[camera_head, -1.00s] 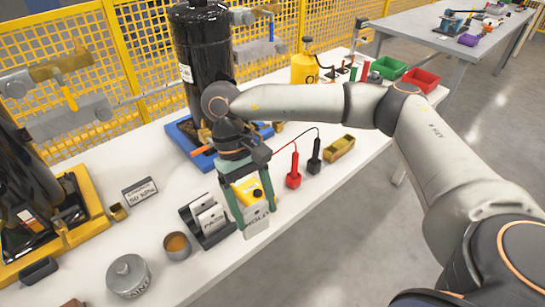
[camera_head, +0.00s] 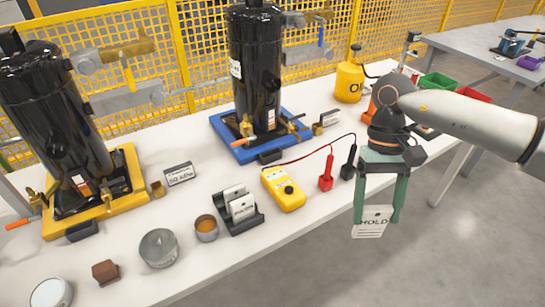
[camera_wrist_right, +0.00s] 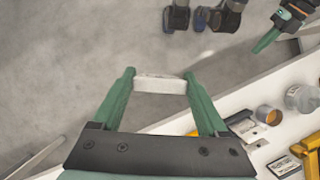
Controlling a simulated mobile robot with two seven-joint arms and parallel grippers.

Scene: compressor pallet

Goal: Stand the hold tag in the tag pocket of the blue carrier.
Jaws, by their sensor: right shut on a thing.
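My right gripper (camera_head: 377,219) is shut on the white hold tag (camera_head: 371,229), which hangs upright with its word HOLD showing. Gripper and tag appear at or beyond the table's front edge, right of the blue carrier. The right wrist view also shows the tag (camera_wrist_right: 160,85) edge-on between the green fingertips. The blue carrier (camera_head: 243,153) holds a black compressor (camera_head: 257,75). A small brass pocket (camera_head: 317,129) is at its right side, apart from the tag. My left gripper (camera_wrist_right: 268,40) shows only partly in the right wrist view; its jaw state is unclear.
A black tag rack (camera_head: 243,225) holds white tags. A yellow meter (camera_head: 283,189) has red and black probes (camera_head: 326,172) near the gripper. A yellow carrier (camera_head: 125,160) with another compressor stands left. A yellow bottle (camera_head: 349,88) stands behind. Floor is open right of the table.

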